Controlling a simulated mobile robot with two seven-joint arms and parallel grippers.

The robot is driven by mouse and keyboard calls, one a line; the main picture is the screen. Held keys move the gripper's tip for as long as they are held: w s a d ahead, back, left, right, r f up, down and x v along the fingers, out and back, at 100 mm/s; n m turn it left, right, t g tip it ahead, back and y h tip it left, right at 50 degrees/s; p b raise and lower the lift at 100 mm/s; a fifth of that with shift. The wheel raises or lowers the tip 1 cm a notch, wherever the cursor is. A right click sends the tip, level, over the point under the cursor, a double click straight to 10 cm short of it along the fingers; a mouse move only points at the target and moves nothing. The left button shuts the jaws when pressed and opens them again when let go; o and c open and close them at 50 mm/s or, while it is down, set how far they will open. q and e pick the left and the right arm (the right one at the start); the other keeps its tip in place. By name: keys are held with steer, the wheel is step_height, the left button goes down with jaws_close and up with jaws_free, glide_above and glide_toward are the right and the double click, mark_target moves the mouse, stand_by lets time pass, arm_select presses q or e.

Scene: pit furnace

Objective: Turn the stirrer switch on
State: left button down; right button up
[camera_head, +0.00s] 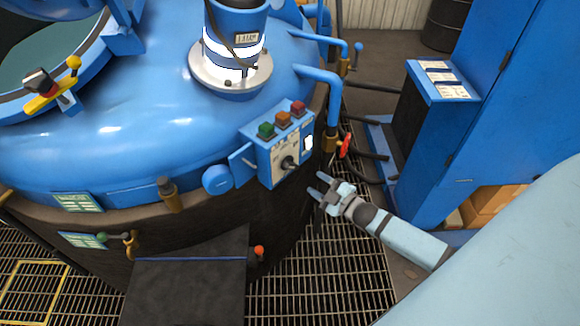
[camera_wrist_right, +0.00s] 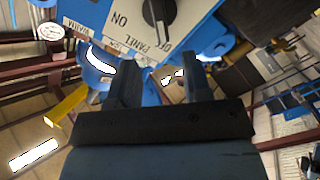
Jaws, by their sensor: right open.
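A blue control box (camera_head: 278,148) with a pale front panel is mounted on the rim of the blue furnace lid. A black rotary switch (camera_head: 289,163) sits low on its panel. The switch shows close in the right wrist view (camera_wrist_right: 157,20), with ON printed to its left and another word, partly hidden, below it. My right gripper (camera_head: 316,184) is open and empty, just right of and below the box, apart from the switch. Its two dark fingers (camera_wrist_right: 146,78) point toward the panel's lower edge in the wrist view. My left gripper is not in view.
Green, orange and red buttons (camera_head: 283,118) top the box. A blue pipe with a red-handled valve (camera_head: 345,146) stands close to its right. A blue cabinet (camera_head: 490,120) is at right. A dark step (camera_head: 188,278) and grating lie below.

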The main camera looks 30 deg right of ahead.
mark_target(293, 168)
steer(key=p+x, duration=0.1)
steer(key=x, duration=0.9)
steer(key=shift+w+a, duration=0.15)
steer(key=shift+w, duration=0.2)
jaws_close()
